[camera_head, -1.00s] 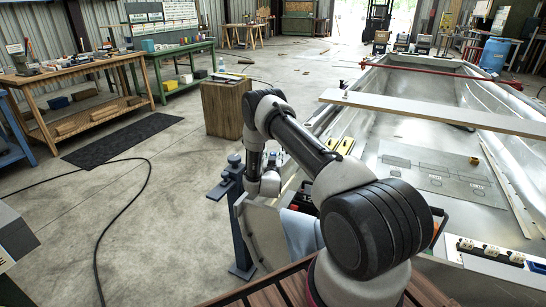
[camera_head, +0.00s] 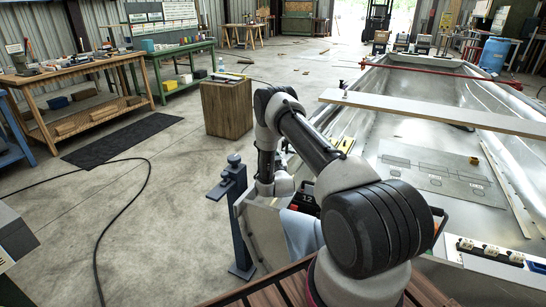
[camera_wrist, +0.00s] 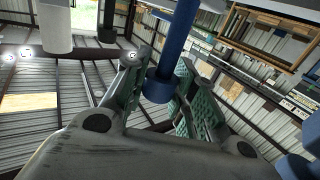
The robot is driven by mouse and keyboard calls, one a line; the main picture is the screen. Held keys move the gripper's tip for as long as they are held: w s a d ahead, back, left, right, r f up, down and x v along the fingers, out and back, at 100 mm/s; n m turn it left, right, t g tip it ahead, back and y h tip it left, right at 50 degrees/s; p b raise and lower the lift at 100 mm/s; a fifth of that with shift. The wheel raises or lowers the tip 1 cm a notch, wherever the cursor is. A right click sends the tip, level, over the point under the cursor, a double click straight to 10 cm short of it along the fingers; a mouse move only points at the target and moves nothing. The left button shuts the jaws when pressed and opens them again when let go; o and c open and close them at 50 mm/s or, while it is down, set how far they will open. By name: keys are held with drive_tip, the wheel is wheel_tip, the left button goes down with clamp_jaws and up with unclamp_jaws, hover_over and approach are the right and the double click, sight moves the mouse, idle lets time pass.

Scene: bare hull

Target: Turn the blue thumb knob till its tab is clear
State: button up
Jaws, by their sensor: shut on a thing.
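In the wrist view, my gripper (camera_wrist: 158,92) has its two green, ribbed fingers on either side of the blue knob (camera_wrist: 158,86), shut on it. The tab cannot be made out. In the head view, the fingers and the knob they hold are hidden behind my arm, near the hull's near left corner.
A wooden block (camera_head: 227,110) stands beyond. The left floor is mostly clear.

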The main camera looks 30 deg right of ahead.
drive_tip(key=n+y, duration=0.2)
drive_tip(key=y, duration=0.1)
drive_tip(key=n+y, duration=0.2)
drive_tip(key=y, duration=0.1)
drive_tip(key=shift+d+t+y, duration=0.2)
drive_tip(key=shift+t+y, duration=0.2)
drive_tip(key=n+y, duration=0.2)
drive_tip(key=y, duration=0.1)
drive_tip(key=n+g+y, duration=0.1)
drive_tip(key=n+y, duration=0.1)
drive_tip(key=shift+g+y, duration=0.3)
drive_tip(key=shift+y, duration=0.1)
drive_tip(key=n+g+y, duration=0.3)
drive_tip(key=n+y, duration=0.1)
drive_tip(key=y, duration=0.1)
drive_tip(key=shift+n+g+y, duration=0.3)
drive_tip(key=shift+g, duration=0.1)
drive_tip(key=shift+a+n+g+y, duration=0.15)
drive_tip(key=shift+n+g+y, duration=1.1)
drive_tip(key=shift+g, duration=0.45)
drive_tip(key=shift+n, duration=0.25)
drive_tip(key=o, duration=1)
drive_tip(key=shift+o, duration=0.2)
drive_tip(key=v, duration=0.7)
